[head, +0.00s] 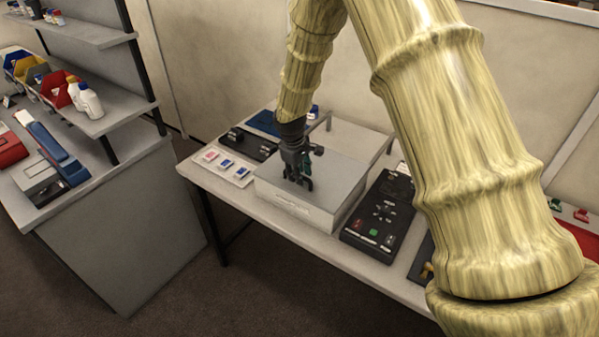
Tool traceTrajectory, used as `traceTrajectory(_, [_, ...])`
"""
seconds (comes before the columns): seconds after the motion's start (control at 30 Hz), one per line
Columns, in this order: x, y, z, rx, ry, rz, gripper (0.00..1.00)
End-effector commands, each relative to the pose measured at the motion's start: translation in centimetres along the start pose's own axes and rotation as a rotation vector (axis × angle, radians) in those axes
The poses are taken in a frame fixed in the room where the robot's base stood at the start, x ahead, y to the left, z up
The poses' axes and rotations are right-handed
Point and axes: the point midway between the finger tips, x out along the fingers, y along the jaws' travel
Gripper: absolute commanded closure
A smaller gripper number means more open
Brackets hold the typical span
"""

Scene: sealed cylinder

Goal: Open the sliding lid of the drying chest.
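The drying chest (300,209) is a low, pale grey box on the bench in the middle of the head view. Its flat grey top (340,180) shows to the right of my gripper. A thin pale bar (318,124) stands at the back left of the box. My gripper (300,184) is dark and points down over the left front part of the top. Its fingertips are at or just above the surface; I cannot tell whether they touch. The finger gap is too small to read. My arm hides part of the back.
A black control panel (382,216) with a green button lies right of the chest. A pale board with coloured switches (226,166) and a dark device (250,143) lie left. A shelf unit (120,215) with bins and bottles stands far left. Bare floor separates it from the bench.

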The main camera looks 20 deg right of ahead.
Motion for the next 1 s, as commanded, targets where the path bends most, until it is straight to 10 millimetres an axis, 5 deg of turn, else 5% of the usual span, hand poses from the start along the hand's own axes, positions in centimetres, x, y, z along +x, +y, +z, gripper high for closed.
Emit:
traceTrajectory(0.13, [0.0, 0.0, 0.0, 0.0, 0.0, 0.0, 1.0])
traceTrajectory(0.57, [0.3, 1.4, 0.0, 0.001, 0.001, 0.0, 1.0])
traceTrajectory(1.0, [2.6, 12.5, 0.2, 0.004, 0.002, 0.001, 1.0])
